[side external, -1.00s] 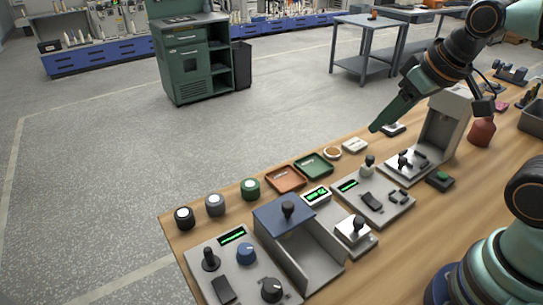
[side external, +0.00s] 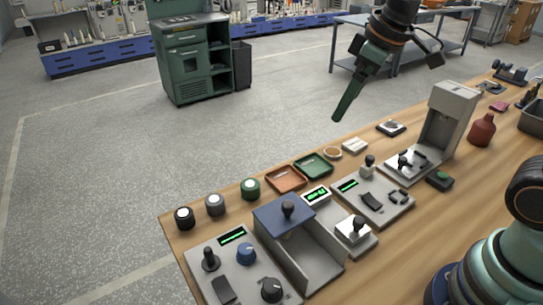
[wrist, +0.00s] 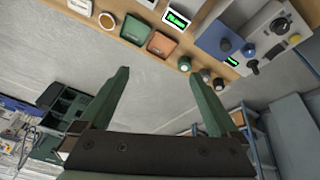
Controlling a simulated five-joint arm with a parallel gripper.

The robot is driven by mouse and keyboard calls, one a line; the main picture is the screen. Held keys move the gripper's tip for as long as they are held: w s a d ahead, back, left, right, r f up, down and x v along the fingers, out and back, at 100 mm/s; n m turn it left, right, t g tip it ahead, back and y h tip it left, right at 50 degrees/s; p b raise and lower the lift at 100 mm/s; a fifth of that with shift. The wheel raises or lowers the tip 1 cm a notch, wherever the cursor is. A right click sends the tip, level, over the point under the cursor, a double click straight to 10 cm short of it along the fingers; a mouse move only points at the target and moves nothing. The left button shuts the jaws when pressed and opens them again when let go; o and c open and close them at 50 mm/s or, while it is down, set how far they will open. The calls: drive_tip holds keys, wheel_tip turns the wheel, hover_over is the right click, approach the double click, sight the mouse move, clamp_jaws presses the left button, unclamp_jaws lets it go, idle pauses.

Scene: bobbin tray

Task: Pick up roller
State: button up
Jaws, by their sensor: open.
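Three short, roller-like cylinders stand in a row at the bench's left back edge in the side view: black (side external: 184,217), grey (side external: 215,204) and green (side external: 250,188). I cannot tell which one the task means. In the wrist view the green one (wrist: 184,64), grey one (wrist: 204,75) and black one (wrist: 219,84) show near the right finger. My gripper (side external: 339,114) is high, beyond the bench's back edge and well right of the cylinders in the side view. Its green fingers are spread and empty in the wrist view (wrist: 157,72).
An orange tray (side external: 286,179) and a green tray (side external: 314,166) lie right of the cylinders. Control panels, a blue-topped block (side external: 284,214) and a grey upright stand (side external: 446,118) occupy the bench (side external: 470,205). Open floor (side external: 120,155) lies behind it.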

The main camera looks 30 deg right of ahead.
drive_tip(key=w+a+f+n+g, duration=0.2)
drive_tip(key=w+a+f+n, duration=0.2)
drive_tip(key=w+a+n, duration=0.45)
drive_tip(key=n+g, duration=0.2)
drive_tip(key=n, duration=0.3)
approach(250, 184)
drive_tip(key=shift+m, duration=0.25)
wheel_tip(250, 184, down, 10)
drive_tip(key=shift+a+f, duration=0.1)
drive_tip(key=c, duration=1.5)
